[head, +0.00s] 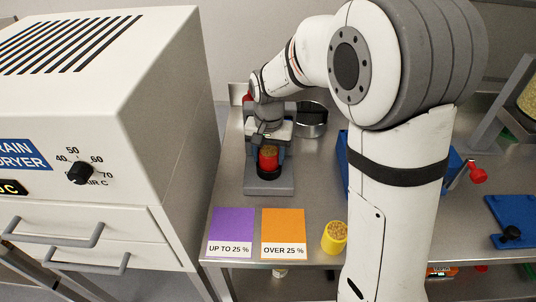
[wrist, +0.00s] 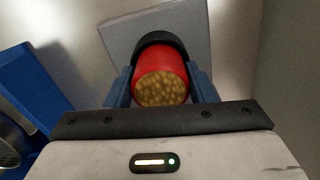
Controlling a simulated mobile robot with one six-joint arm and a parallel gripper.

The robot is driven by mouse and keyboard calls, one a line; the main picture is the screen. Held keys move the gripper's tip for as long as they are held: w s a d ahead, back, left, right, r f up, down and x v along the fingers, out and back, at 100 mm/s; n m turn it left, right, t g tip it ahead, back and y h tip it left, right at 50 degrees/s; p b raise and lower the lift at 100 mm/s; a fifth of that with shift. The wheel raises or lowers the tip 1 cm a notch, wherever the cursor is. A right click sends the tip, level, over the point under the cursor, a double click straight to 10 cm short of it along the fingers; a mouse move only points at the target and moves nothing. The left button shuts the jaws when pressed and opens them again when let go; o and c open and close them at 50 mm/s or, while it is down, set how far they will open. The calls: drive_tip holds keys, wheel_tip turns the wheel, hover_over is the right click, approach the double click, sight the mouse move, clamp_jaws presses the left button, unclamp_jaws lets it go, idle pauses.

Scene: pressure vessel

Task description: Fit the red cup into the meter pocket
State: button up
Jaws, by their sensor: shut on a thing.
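The red cup (head: 268,154), filled with grain, is upright between the fingers of my gripper (head: 268,146). In the wrist view, the blue fingers of my gripper (wrist: 160,76) press on both sides of the red cup (wrist: 160,62), and its grain faces the camera. The black round meter pocket (head: 268,173) is directly below the cup on the grey meter (head: 270,187). The pocket's black rim (wrist: 160,38) also shows behind the cup in the wrist view. The cup's lower end meets or overlaps the pocket; I cannot tell how deep it sits.
A yellow cup of grain (head: 334,237) stands at the table's front edge, right of the purple card (head: 231,232) and orange card (head: 283,232). The white dryer (head: 110,110) stands close on the left. A dark round container (head: 312,121) is behind the meter.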

drive_tip(key=shift+f, duration=0.25)
